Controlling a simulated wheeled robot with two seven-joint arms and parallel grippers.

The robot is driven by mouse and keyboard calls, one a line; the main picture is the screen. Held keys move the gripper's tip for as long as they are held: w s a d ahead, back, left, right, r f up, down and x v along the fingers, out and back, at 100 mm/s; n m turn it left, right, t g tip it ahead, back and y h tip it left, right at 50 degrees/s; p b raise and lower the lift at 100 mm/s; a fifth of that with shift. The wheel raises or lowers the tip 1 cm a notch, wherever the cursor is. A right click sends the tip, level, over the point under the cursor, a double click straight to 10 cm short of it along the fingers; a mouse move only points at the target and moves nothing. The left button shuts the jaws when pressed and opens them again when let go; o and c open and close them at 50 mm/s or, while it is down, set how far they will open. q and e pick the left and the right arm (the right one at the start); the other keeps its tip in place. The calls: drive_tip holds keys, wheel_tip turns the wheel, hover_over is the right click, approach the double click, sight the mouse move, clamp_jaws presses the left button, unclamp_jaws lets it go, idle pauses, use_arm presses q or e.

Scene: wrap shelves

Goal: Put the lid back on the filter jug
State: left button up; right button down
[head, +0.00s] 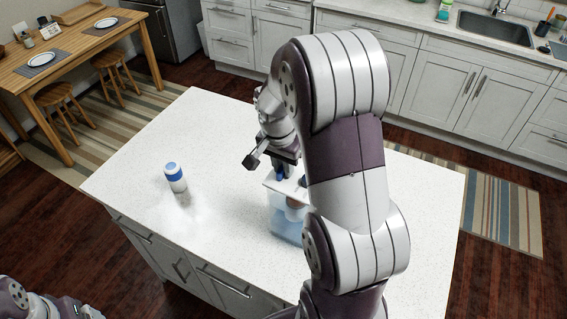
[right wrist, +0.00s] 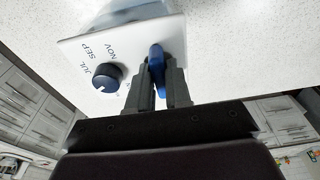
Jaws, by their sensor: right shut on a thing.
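The filter jug (head: 284,222), clear and bluish, stands on the white island, partly hidden by my right arm. Its white lid (head: 272,183) is at the top of the jug; I cannot tell whether it is seated or just above. In the right wrist view the lid (right wrist: 135,52) has a dark dial (right wrist: 107,77), month letters and a blue tab (right wrist: 157,62). My right gripper (right wrist: 158,85) is shut on that tab; the gripper (head: 283,165) is over the jug in the head view. Part of my left arm shows at the bottom left, its fingers unclear.
A wooden table (head: 75,45) with stools and counters with a sink (head: 495,28) are further back.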

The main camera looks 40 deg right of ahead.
drive_tip(key=shift+f, duration=0.25)
idle(0.4)
drive_tip(key=shift+c, duration=2.4)
unclamp_jaws()
drive_tip(key=shift+r, duration=0.15)
wheel_tip(320, 180, up, 7)
drive_tip(key=p, duration=0.5)
drive_tip(key=shift+p, duration=0.35)
clamp_jaws()
